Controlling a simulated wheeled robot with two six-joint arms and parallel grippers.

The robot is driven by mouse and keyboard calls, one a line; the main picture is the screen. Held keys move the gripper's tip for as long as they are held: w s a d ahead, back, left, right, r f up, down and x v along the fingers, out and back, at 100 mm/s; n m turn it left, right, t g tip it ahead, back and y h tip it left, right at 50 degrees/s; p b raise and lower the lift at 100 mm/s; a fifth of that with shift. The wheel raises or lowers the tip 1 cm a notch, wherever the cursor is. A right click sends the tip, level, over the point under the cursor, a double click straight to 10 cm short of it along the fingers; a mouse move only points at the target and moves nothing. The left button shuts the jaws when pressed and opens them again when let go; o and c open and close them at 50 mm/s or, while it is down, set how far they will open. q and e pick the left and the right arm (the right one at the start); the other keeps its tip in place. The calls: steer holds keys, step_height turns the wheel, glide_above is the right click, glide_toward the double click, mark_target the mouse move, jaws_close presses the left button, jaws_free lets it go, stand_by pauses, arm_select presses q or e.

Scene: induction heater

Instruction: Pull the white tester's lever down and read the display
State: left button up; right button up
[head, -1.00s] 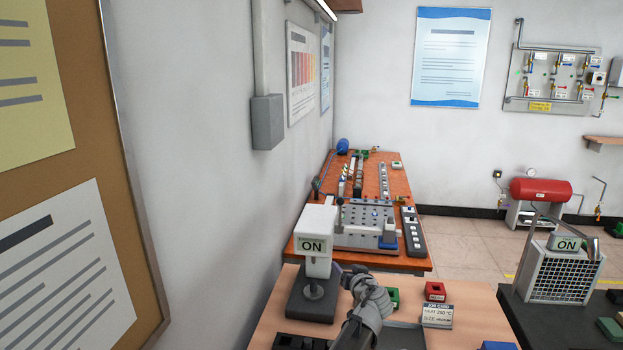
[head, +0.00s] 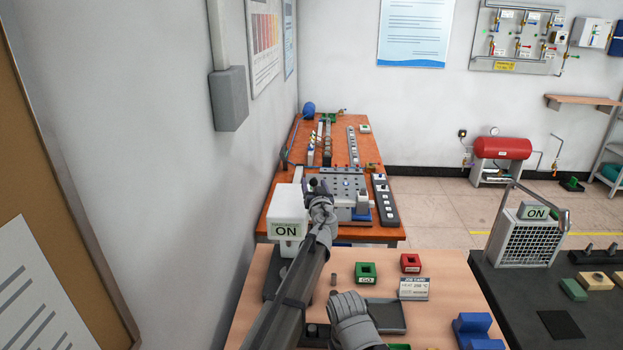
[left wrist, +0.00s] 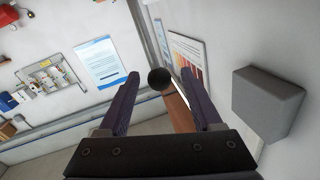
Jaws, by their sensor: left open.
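The white tester (head: 288,204) stands at the left of the near table, its lower part partly hidden by my left arm. Its display (head: 286,230) reads ON. My left gripper (head: 318,185) is raised beside the tester's top, at its right. In the left wrist view its two fingers (left wrist: 160,90) are apart, with a round black knob (left wrist: 159,79) showing between them, apparently the lever's. I cannot tell whether the fingers touch it.
A blue block (head: 478,330) is at the right. A wall is close on the left.

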arm_select(q)
steer(key=w, duration=0.4)
steer(key=shift+w+a, duration=0.25)
steer(key=shift+a, duration=0.15)
jaws_close()
stand_by(1.0)
